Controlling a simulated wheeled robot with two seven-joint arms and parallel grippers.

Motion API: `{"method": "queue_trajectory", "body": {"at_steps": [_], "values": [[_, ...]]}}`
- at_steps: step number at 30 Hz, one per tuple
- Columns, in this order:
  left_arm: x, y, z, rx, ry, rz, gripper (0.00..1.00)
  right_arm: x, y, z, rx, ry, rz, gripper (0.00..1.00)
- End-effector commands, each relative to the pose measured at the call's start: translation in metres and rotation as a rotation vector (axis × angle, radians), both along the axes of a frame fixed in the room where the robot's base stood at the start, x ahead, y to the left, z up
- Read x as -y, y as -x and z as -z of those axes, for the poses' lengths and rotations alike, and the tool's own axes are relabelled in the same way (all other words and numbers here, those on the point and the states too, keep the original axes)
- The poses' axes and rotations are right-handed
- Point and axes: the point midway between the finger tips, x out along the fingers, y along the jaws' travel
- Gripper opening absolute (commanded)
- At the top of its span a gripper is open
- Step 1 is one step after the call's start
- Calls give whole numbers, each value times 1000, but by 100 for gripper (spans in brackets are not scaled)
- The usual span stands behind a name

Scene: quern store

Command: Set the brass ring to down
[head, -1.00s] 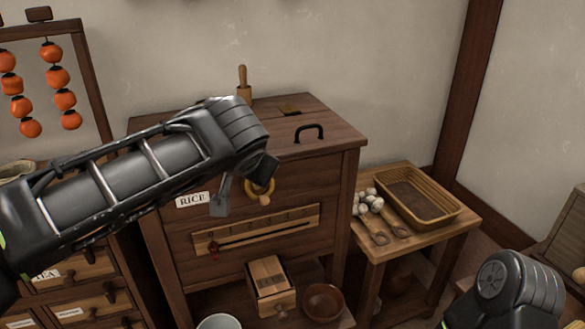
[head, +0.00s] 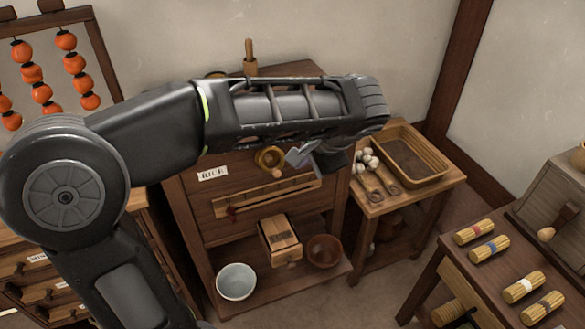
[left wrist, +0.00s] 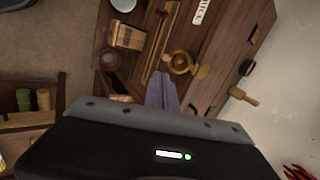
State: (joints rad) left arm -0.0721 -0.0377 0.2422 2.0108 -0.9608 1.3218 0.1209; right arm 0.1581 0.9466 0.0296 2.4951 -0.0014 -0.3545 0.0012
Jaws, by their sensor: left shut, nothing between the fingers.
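The brass ring (head: 270,158) is on the front of the wooden cabinet, above a slotted wooden strip (head: 262,195). A small pale wooden knob (head: 278,172) shows at its lower right in the head view. My left gripper (head: 297,156) is shut and empty, just right of the ring in the head view. In the left wrist view its fingertips (left wrist: 162,78) are close to the ring; I cannot tell whether they touch it. My right gripper is out of view.
A small wooden box (head: 280,240), a white bowl (head: 236,281) and a brown bowl (head: 324,250) sit on the cabinet's lower shelf. A side table with a basket (head: 402,155) stands to the right. My left forearm hides the cabinet's upper part.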

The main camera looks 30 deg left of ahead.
Motion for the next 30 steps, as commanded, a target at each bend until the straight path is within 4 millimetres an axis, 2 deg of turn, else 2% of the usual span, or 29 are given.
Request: {"method": "queue_trajectory", "body": {"at_steps": [8,13,17,27,30], "values": [[-1,-1,2,1,1,0,0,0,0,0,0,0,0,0],[-8,-4,12,0,0,-2,0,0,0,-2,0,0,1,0],[-17,-9,27,-1,0,-2,0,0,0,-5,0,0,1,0],[-51,-26,83,-2,1,-1,0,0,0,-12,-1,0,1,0],[-63,-32,91,-1,1,-3,0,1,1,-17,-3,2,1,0]]}}
